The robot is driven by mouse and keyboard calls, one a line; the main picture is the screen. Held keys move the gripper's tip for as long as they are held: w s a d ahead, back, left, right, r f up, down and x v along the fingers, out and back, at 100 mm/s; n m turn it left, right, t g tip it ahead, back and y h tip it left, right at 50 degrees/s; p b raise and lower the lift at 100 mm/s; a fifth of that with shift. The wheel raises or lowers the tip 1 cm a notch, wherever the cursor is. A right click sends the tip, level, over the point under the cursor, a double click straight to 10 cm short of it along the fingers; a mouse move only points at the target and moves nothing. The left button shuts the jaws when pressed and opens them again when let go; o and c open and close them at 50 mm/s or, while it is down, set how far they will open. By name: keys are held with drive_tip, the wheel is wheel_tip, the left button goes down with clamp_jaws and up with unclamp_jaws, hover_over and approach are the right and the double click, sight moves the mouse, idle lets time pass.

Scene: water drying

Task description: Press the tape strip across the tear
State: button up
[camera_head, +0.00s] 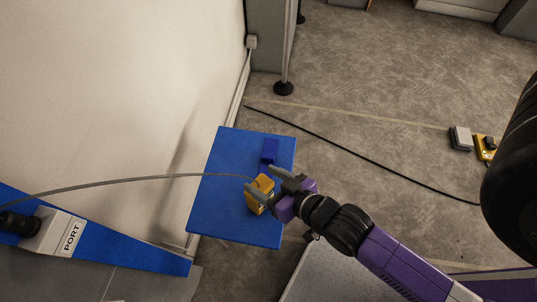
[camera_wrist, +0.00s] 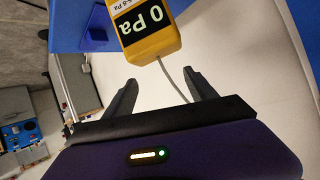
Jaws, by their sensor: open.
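I cannot make out a tape strip or a tear in either view. My gripper (camera_head: 260,178) is open over the blue table, close to a yellow gauge (camera_head: 262,197). In the wrist view my gripper's fingers (camera_wrist: 161,81) are spread and empty. There the gauge (camera_wrist: 152,45) lies just beyond the fingertips and its display reads "0 Pa". I cannot tell whether a finger touches it. A thin grey tube (camera_head: 120,180) runs from the gauge to a black fitting at the block labelled PORT (camera_head: 62,236) on the left.
A small blue block (camera_head: 270,150) sits on the blue table (camera_head: 212,205) behind the gauge. A pale wall or sheet (camera_head: 110,90) rises to the left. A black cable (camera_head: 370,160) crosses the carpet. Grey and yellow devices (camera_head: 485,148) stand far right.

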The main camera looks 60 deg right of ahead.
drive_tip(key=w+d+f+m+g+p, duration=0.2)
drive_tip(key=w+d+m+g, duration=0.1)
drive_tip(key=w+d, duration=0.35)
drive_tip(key=w+d+f+m+g+p, duration=0.1)
drive_tip(key=w+d+f+m+g, duration=0.15)
drive_tip(key=w+d, duration=0.4)
drive_tip(key=m+g+y, duration=0.2)
drive_tip(key=m+g, duration=0.2)
drive_tip(key=g, duration=0.2)
hover_over(268, 155)
drive_tip(key=f, duration=0.3)
drive_tip(key=shift+w+f+p, duration=0.3)
drive_tip(key=shift+w+p, duration=0.05)
drive_tip(key=shift+s+g+y, duration=0.25)
drive_tip(key=shift+s+y, duration=0.05)
drive_tip(key=shift+s, duration=0.05)
drive_tip(key=shift+s+a+f, duration=0.1)
drive_tip(key=shift+f, duration=0.2)
wheel_tip(268, 155, down, 7)
drive_tip(key=shift+f, duration=0.15)
drive_tip(key=c, duration=1.3)
